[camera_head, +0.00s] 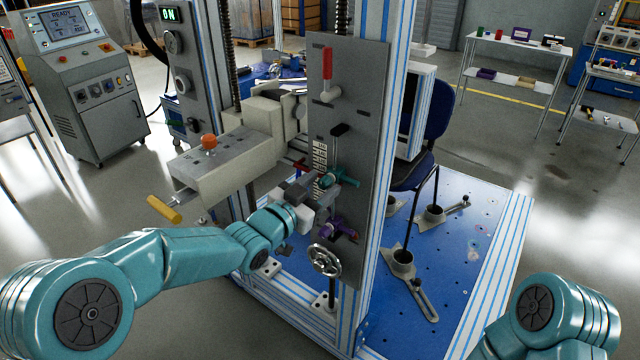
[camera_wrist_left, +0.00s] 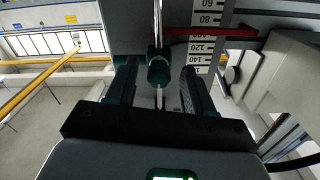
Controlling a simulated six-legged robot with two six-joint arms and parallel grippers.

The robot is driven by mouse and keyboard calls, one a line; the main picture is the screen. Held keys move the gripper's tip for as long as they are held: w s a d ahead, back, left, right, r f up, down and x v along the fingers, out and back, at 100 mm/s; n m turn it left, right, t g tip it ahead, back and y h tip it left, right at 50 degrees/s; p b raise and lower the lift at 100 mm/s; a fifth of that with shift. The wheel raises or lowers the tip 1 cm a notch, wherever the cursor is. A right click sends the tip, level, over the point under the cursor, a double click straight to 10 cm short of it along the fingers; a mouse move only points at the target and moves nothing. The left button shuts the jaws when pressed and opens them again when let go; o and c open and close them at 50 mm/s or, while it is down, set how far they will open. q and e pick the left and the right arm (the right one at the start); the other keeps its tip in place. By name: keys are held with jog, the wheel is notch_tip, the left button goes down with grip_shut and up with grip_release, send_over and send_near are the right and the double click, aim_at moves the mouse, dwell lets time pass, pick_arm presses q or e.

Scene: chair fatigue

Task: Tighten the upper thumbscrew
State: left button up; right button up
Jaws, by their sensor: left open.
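The upper thumbscrew (camera_head: 328,181) is teal and sits on the grey upright panel (camera_head: 364,120), beside the white scale. A purple lower thumbscrew (camera_head: 335,227) is below it. My left gripper (camera_head: 311,184) is at the upper thumbscrew, its dark jaws open. In the left wrist view, the thumbscrew's dark teal knob (camera_wrist_left: 159,70) lies between the two fingers, with a gap visible on each side. I see no clear contact. My right arm shows at the lower right of the head view, but its gripper is out of view.
A red-handled lever (camera_head: 327,72) and a black handle (camera_head: 340,130) are above on the panel. A handwheel (camera_head: 324,260) is below. A grey block with an orange knob (camera_head: 209,142) and yellow handle (camera_head: 164,209) juts out left. A blue chair (camera_head: 428,150) stands behind the panel.

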pick_arm(q)
jog(key=shift+w+d, duration=0.15)
jog(key=shift+d, duration=0.05)
jog(key=shift+c, duration=0.4)
